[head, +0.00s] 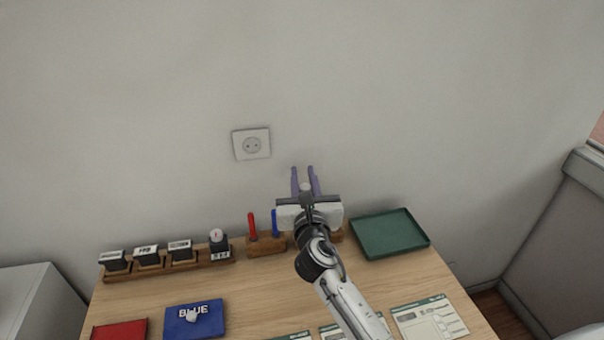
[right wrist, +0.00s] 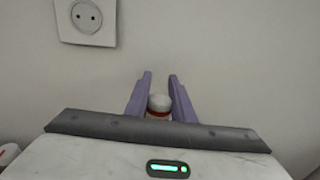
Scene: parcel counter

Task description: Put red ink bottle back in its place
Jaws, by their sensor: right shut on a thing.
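My right gripper (head: 306,178) is raised in front of the wall above the back of the counter, its purple fingers pointing away. In the right wrist view, the fingers (right wrist: 160,90) are shut on a small bottle (right wrist: 159,103) with a white cap and a bit of red below it. This looks like the red ink bottle; most of it is hidden behind the gripper body. In the head view only a pale bit shows between the fingers. A wooden piece (head: 337,236) shows partly behind my right arm. My left gripper is not in view.
A wooden rack (head: 170,268) with several stamps stands at the back left. Beside it, a wooden block (head: 266,247) holds red and blue pens. A green tray (head: 390,235) lies at right. A red pad (head: 120,331), a blue pad (head: 194,322) and printed forms (head: 440,322) lie in front.

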